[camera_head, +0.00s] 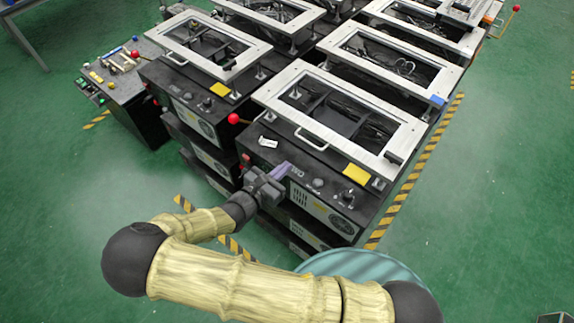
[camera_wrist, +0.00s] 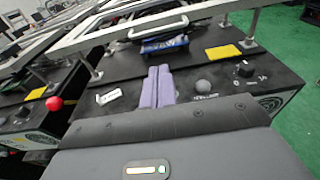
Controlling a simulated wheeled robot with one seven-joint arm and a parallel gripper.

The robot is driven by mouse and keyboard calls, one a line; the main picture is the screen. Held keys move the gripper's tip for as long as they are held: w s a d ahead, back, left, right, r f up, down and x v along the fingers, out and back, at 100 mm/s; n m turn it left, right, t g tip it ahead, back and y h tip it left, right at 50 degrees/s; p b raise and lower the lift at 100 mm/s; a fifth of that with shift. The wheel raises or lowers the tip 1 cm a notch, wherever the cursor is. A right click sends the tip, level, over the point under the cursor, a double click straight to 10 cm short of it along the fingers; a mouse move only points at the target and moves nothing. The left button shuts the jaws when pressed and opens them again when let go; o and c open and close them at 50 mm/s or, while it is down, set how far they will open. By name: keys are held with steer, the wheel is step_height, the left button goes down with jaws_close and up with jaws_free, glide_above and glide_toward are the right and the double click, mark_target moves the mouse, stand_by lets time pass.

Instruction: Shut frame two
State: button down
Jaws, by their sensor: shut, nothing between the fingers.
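Several pale metal frames sit raised on black boxes, and I cannot tell from any number which is frame two. The nearest frame (camera_head: 345,150) is at centre right in the head view, with a handle (camera_head: 311,139) on its front edge. In the wrist view that handle (camera_wrist: 158,27) is at top centre, and the frame stands on posts above the box top. My gripper (camera_head: 284,168) is shut and empty, its purple fingers pressed together. In the wrist view the gripper (camera_wrist: 158,72) points toward the handle, apart from it, over the box's front part.
A red ball knob (camera_head: 234,118) is at the near box's left side; it also shows in the wrist view (camera_wrist: 54,103). A yellow label (camera_head: 356,174) and a black dial (camera_wrist: 243,69) are on the box front. Green floor is free at the right.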

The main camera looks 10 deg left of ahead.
steer(key=shift+a, duration=0.1)
stand_by(0.3)
steer(key=s+d+r+m+g, duration=0.2)
steer(key=d+m+g, duration=0.4)
steer(key=d+m, duration=0.2)
steer(key=s+d+r+m+g, duration=0.1)
steer(key=s+d+m+g, duration=0.1)
steer(key=d+m+g, duration=0.6)
steer(key=s+d+r+m+t+y, duration=0.1)
steer(key=d+r+m+y, duration=0.3)
steer(key=r+m, duration=0.3)
steer(key=s+d+r+m+t+y, duration=0.1)
steer(key=s+d+r+m+y, duration=0.1)
steer(key=d+r+m, duration=0.3)
steer(key=shift+s+r+m+y, duration=0.25)
steer(key=shift+r+m+y, duration=0.7)
steer(key=shift+m, duration=0.15)
steer(key=c, duration=1.5)
jaws_free()
steer(key=shift+d, duration=0.1)
steer(key=shift+c, duration=0.2)
steer(key=shift+w, duration=0.1)
